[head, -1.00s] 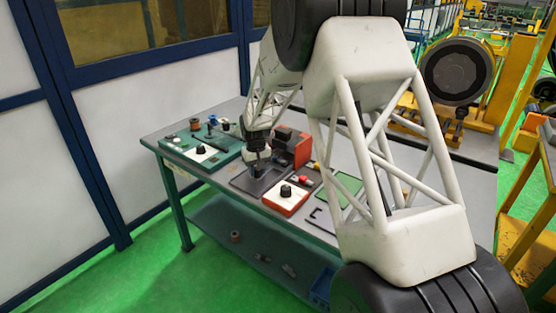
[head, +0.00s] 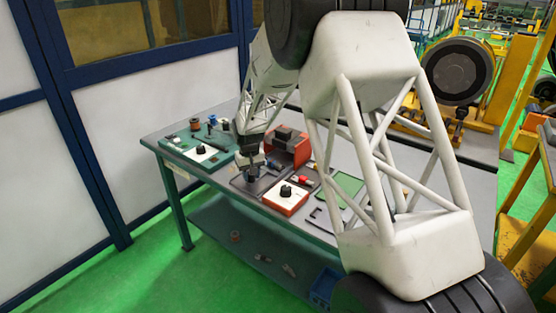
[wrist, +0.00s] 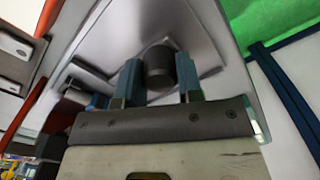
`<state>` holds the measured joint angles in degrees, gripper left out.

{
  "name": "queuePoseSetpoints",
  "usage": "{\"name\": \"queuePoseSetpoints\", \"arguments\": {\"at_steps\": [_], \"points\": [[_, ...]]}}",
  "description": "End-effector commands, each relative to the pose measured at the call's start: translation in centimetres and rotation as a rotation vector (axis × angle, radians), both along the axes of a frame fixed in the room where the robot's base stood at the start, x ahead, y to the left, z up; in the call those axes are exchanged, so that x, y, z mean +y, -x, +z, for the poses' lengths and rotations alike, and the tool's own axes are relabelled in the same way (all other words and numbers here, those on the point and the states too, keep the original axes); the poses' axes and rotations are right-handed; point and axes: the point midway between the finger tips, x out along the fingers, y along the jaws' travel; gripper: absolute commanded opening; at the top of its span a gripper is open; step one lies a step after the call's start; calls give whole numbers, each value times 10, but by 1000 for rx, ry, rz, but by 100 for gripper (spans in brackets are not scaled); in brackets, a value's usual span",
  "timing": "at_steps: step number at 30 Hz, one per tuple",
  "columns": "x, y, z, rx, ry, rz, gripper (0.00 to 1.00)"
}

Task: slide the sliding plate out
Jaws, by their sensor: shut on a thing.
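The sliding plate (wrist: 205,55) is a flat grey metal plate with a dark round knob (wrist: 160,66) standing on it. My gripper (wrist: 160,78) has its two blue fingers on either side of the knob and is shut on it. In the head view my gripper (head: 250,172) points down at the flat dark tray area (head: 240,187) on the bench. The plate's far outline is partly hidden by the fingers and wrist there, so how far it is out I cannot tell.
An orange-red block housing (head: 290,147) stands right behind my gripper. The bench's front edge (head: 215,186) is near.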

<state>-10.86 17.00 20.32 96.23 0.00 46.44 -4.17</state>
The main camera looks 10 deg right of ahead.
Motion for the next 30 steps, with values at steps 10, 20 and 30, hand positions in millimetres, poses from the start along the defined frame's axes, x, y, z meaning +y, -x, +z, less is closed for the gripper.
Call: {"name": "queuePoseSetpoints", "arguments": {"at_steps": [10,20,30], "points": [[9,8,1,-1,0,0,20],[17,16,1,-1,0,0,20],[16,16,0,0,0,0,57]]}}
